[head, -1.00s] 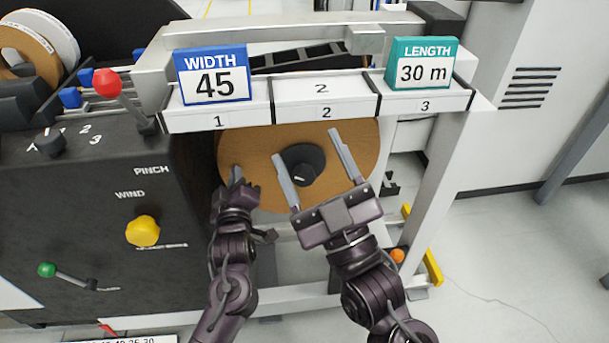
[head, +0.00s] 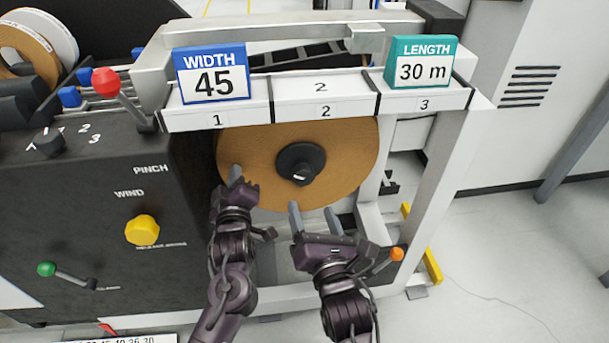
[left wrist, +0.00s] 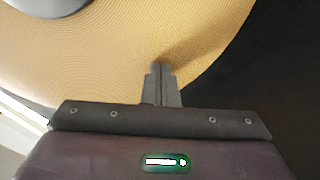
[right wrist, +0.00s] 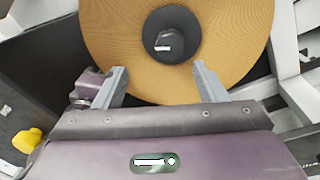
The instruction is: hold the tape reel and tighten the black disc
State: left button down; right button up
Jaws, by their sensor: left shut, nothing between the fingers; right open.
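The brown tape reel (head: 345,160) hangs upright below the numbered shelf. The black disc (head: 300,163), with a raised knob and a white mark, sits at its centre. My left gripper (head: 236,174) is shut and empty, its tips against or just in front of the reel's left face; contact is hard to tell. In the left wrist view the shut fingers (left wrist: 162,70) overlap the reel (left wrist: 120,55). My right gripper (head: 315,212) is open and empty, below the disc near the reel's lower edge. The right wrist view shows the disc (right wrist: 172,35) ahead, beyond the open fingers (right wrist: 163,75).
A black control panel (head: 110,190) with a yellow knob (head: 142,230) and a red-topped lever (head: 106,82) stands left. The shelf (head: 322,103) with WIDTH 45 and LENGTH 30 m signs is above the reel. A white frame post (head: 432,180) stands right.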

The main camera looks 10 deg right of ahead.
aim_at(305, 178)
jog(key=shift+n+h, duration=0.4)
jog(key=shift+n, duration=0.2)
jog(key=w, duration=0.8)
jog(key=w+f, duration=0.1)
jog(key=w, duration=0.3)
jog(key=c, duration=1)
jog(key=shift+o, duration=0.2)
